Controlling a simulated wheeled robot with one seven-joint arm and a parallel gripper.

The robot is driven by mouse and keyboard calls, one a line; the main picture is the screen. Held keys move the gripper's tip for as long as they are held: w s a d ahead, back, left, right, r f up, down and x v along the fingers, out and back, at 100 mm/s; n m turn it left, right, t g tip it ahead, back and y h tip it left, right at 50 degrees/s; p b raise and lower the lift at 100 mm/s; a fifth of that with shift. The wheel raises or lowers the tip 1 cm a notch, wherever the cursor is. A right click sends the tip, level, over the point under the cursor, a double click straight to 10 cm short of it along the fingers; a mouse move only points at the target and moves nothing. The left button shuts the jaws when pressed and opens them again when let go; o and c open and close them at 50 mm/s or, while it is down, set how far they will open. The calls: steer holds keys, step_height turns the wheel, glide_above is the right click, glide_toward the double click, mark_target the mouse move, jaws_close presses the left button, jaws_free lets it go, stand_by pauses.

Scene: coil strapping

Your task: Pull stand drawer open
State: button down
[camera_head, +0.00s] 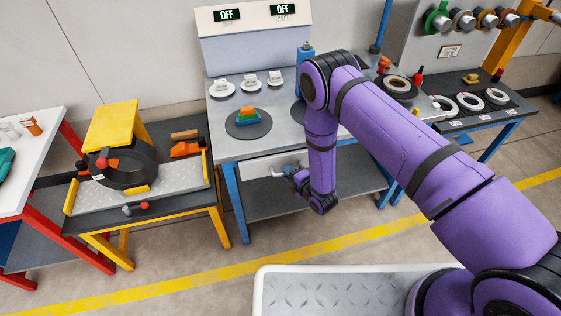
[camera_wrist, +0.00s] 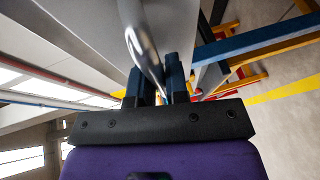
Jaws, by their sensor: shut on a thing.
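The stand drawer (camera_head: 256,168) is a pale grey front under the top of the blue-legged steel stand (camera_head: 284,143). My gripper (camera_head: 289,171) is at the drawer front, right of its middle. In the wrist view my gripper (camera_wrist: 160,86) has its two dark fingers shut on a shiny curved metal handle (camera_wrist: 138,42). The grey drawer front (camera_wrist: 92,42) fills the upper left of that view. My arm hides the right part of the drawer in the head view. I cannot tell whether the drawer stands out from the stand.
A round dark plate with coloured blocks (camera_head: 247,117) and small white scale-like items lie on the stand. A yellow-framed bench with a black coil (camera_head: 125,168) stands left. A lower shelf (camera_head: 265,206) lies beneath the drawer.

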steer(key=s+d, duration=0.3)
steer(key=s, duration=0.8)
steer(key=s+d, duration=0.3)
steer(key=s, duration=0.8)
steer(key=shift+s+d+f, duration=0.15)
steer(key=shift+s+d, duration=0.05)
steer(key=shift+d, duration=0.15)
steer(key=shift+c, duration=2.4)
jaws_free()
steer(key=shift+a, duration=0.1)
steer(key=v, duration=0.6)
